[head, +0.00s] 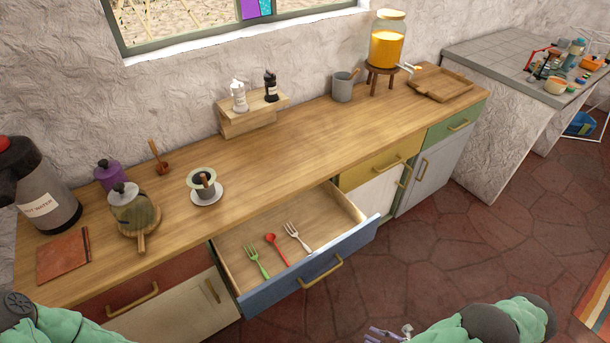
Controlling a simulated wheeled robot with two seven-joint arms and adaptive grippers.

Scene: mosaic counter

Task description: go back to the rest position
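My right gripper (386,333) shows at the bottom edge, over the floor to the right of the open drawer. It is partly cut off by the frame, so I cannot tell whether it is open or shut. Part of my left arm shows in the bottom left corner, but its gripper is out of view. The blue-fronted drawer (335,262) is pulled open. A green fork (257,261), a red spoon (277,250) and a white fork (298,238) lie in it.
The wooden counter (270,165) runs along the wall.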

